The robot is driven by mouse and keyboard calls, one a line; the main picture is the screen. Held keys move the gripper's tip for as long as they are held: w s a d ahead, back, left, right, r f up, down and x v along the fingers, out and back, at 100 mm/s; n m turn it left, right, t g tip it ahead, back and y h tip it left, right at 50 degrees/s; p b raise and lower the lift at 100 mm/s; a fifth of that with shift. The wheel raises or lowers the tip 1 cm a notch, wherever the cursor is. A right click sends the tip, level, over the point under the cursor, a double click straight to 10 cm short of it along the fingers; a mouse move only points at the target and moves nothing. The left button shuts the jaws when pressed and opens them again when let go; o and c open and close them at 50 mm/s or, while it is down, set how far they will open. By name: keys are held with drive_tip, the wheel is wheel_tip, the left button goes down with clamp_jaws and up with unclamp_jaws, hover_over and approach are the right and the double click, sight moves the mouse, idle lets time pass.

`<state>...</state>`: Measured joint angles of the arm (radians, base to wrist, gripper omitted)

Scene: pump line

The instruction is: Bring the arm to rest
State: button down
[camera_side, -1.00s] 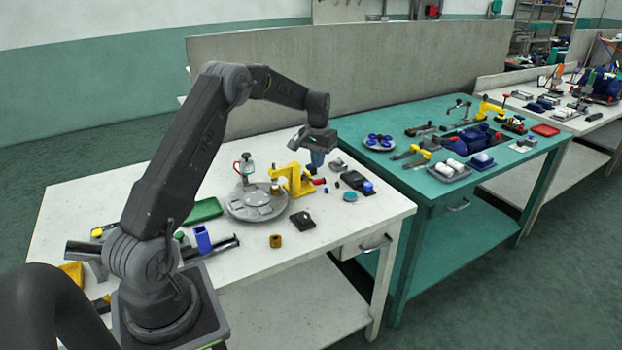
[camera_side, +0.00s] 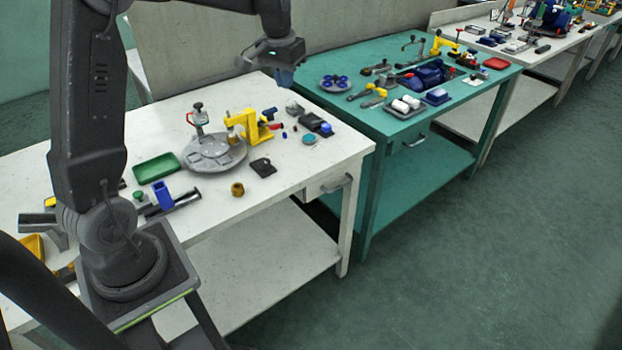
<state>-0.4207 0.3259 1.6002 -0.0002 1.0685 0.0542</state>
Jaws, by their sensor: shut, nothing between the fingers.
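My gripper (camera_side: 285,76) hangs at the end of my raised arm, fingers pointing down, above the back edge of the white table (camera_side: 290,185). It is shut and holds nothing. It is clear of the objects on the table. The nearest in the picture are the yellow press (camera_side: 250,126) and a small grey part (camera_side: 294,109), both lower down.
A round grey plate (camera_side: 214,153) with a red-handled clamp (camera_side: 198,118) stands mid-table. A green tray (camera_side: 156,168), a blue holder (camera_side: 162,194) and a brass nut (camera_side: 237,189) lie nearer my base. A teal table (camera_side: 345,103) with pump parts adjoins at right. A grey panel (camera_side: 350,22) stands behind.

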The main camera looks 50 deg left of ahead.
drive_tip(key=s+d+r+m+t, duration=0.1)
drive_tip(key=s+d+r, duration=0.35)
drive_tip(key=d, duration=0.25)
drive_tip(key=s+d+m+t, duration=0.1)
drive_tip(key=s+d, duration=0.5)
drive_tip(key=s, duration=0.3)
drive_tip(key=s+d+f+m+t, duration=0.1)
drive_tip(key=s+d+m+t, duration=0.1)
drive_tip(key=s+d, duration=0.4)
drive_tip(key=s, duration=0.4)
drive_tip(key=shift+s+d+h, duration=0.2)
drive_tip(key=shift+s+h, duration=0.1)
drive_tip(key=shift+f, duration=0.1)
